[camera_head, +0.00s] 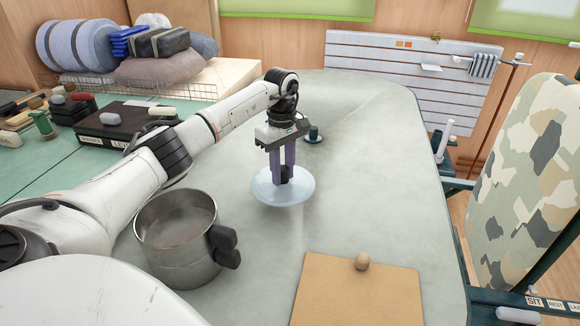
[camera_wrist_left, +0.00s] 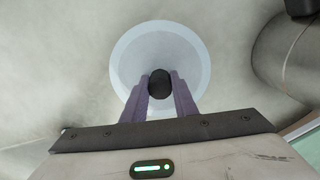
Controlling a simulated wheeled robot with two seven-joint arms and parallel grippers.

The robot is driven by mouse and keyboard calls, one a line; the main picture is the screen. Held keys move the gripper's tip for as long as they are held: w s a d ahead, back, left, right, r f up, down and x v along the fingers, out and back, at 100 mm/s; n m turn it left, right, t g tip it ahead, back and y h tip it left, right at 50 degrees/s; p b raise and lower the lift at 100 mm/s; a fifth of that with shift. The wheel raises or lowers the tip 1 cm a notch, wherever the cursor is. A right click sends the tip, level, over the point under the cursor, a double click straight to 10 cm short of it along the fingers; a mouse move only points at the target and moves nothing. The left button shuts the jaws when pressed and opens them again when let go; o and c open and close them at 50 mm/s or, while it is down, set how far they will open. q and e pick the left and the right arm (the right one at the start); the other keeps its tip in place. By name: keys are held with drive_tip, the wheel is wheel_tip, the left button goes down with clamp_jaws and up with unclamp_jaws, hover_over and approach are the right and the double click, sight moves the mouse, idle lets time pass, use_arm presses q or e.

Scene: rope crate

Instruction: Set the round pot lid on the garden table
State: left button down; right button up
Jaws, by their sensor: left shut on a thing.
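The round pot lid (camera_head: 298,192) is a pale, see-through disc with a dark knob. My left gripper (camera_head: 284,180) points down and is shut on the lid's knob. In the left wrist view the lid (camera_wrist_left: 190,50) lies flat beyond the fingers (camera_wrist_left: 160,88), with its dark knob between them. The lid is at or just above the grey garden table (camera_head: 375,200); I cannot tell if it touches. A metal pot (camera_head: 170,255) with a dark handle stands to the left and nearer, and part of it shows in the left wrist view (camera_wrist_left: 290,55). My right gripper is not in view.
A brown board (camera_head: 350,295) with a small round knob (camera_head: 362,261) lies at the near edge. A small dark cup (camera_head: 313,132) on a saucer stands behind the gripper. A camouflage chair (camera_head: 530,180) stands at the right. The table's right middle is clear.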

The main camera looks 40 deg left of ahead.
sight(283, 186)
use_arm(q)
drive_tip(key=shift+f, duration=2.55)
drive_tip(key=shift+f, duration=0.1)
drive_tip(key=shift+f, duration=0.15)
drive_tip(key=c, duration=1.4)
unclamp_jaws()
drive_tip(key=shift+c, duration=0.2)
wheel_tip(283, 186, up, 12)
drive_tip(key=shift+r, duration=0.25)
